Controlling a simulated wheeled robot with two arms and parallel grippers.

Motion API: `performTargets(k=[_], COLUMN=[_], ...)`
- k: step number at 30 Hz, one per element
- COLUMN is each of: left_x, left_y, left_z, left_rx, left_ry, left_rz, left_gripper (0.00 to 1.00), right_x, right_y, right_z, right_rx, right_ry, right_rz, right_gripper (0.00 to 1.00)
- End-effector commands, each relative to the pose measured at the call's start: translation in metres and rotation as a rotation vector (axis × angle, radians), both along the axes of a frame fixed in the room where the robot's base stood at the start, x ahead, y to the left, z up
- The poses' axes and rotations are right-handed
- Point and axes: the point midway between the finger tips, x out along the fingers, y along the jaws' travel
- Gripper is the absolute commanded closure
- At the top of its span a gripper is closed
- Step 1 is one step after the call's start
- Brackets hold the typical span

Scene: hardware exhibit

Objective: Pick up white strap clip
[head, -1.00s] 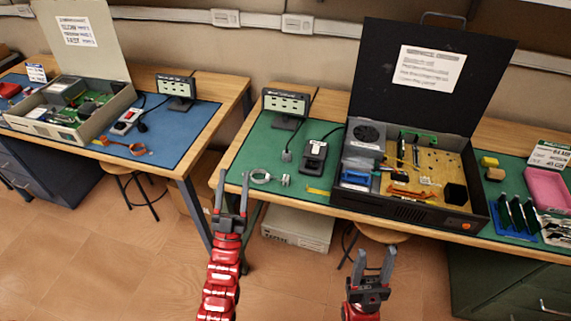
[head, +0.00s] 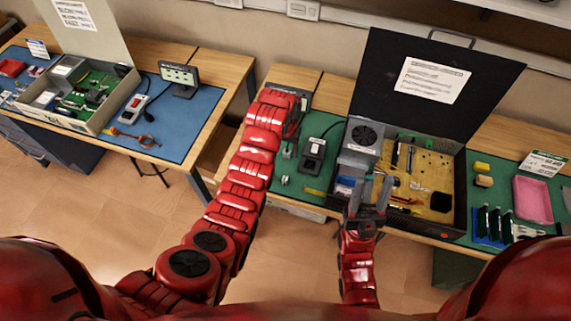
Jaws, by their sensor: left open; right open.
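I cannot clearly make out the white strap clip. A small pale piece (head: 284,180) lies on the green mat (head: 316,184) at the front left of the right-hand table, just right of my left arm, and I cannot tell if it is the clip. The pale ring that lay beside it is hidden behind that arm. My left gripper (head: 293,130) is open at the far end of the raised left arm, over the left part of the green mat, and is partly hidden. My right gripper (head: 371,184) is open and empty, in front of the open black case (head: 458,190).
A black device (head: 312,155) with a cable stands right of my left gripper. A pink tray (head: 533,200) and yellow blocks (head: 482,168) are at the right. On the left table are a blue mat (head: 190,125), a pale open case (head: 110,115) and a small display (head: 180,77).

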Motion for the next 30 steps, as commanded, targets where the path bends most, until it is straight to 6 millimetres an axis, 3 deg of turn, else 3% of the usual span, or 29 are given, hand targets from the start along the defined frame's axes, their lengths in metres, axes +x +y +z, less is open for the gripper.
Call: performTargets(k=[1, 3, 7, 20, 23, 25, 30], left_x=[-0.007, -0.015, -0.021, -0.02, -0.021, -0.021, -0.021], left_y=[-0.001, -0.001, 0.0, 0.0, 0.001, 0.0, 0.001], left_z=[0.012, 0.017, 0.01, -0.068, -0.087, -0.088, -0.104], left_rx=[0.012, 0.023, 0.032, 0.031, 0.032, 0.032, 0.031], left_ry=[0.037, 0.074, 0.1, 0.094, 0.099, 0.1, 0.096], left_rz=[-0.005, -0.009, -0.011, -0.01, -0.01, -0.011, -0.01], left_gripper=[0.43, 0.43, 0.43, 0.43, 0.43, 0.43, 0.43], right_x=[0.0, 0.0, 0.0, 0.0, 0.0, 0.0, 0.0], right_y=[0.0, 0.0, 0.0, 0.0, 0.0, 0.0, 0.0], right_z=[0.007, 0.008, 0.0, -0.076, -0.079, -0.064, -0.059], right_rx=[0.0, 0.0, 0.0, 0.0, 0.0, 0.0, 0.0], right_ry=[0.001, 0.001, 0.001, 0.001, 0.0, 0.0, 0.0], right_rz=[0.0, 0.0, 0.0, 0.0, 0.0, 0.0, 0.0], right_gripper=[0.5, 0.5, 0.5, 0.5, 0.5, 0.5, 0.5])
